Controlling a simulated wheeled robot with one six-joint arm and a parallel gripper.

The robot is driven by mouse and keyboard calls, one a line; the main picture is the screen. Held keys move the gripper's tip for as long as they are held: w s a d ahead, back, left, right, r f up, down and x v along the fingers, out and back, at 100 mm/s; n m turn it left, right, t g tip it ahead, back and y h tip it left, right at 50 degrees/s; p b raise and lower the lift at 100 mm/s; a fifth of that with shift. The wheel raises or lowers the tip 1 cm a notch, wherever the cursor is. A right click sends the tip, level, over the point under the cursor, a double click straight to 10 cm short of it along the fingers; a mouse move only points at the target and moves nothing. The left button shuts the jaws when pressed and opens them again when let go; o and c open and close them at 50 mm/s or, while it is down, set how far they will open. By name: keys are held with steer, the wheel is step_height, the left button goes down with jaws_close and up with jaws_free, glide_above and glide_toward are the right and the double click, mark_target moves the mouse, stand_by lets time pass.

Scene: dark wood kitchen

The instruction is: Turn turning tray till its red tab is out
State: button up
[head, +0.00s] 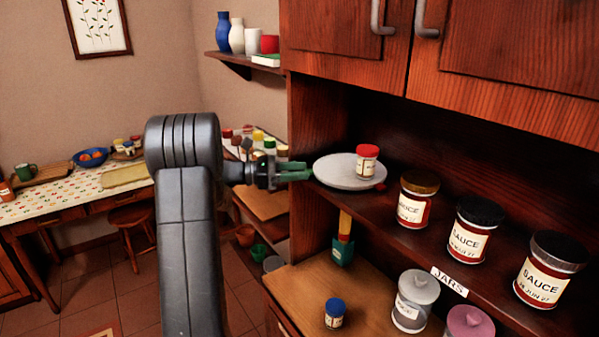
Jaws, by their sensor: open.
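The turning tray (335,172) is a round white disc on the upper shelf of the open cabinet, near its left end. A small jar (366,167) with a red lid and a pale label stands upright on its right part. A small bit of red (381,186) shows at the tray's right rim; it looks like the tab, but it is too small to be sure. My gripper (304,171), with greenish fingers, is open and empty at the tray's left rim. I cannot tell whether the fingers touch it.
Several sauce jars (468,236) stand to the right on the same shelf, above a JARS label (449,282). A blue-lidded jar (334,314) and a grey-lidded jar (414,301) stand on the lower counter (300,284).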

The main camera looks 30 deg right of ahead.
steer(key=b+v, duration=0.2)
steer(key=v, duration=1.1)
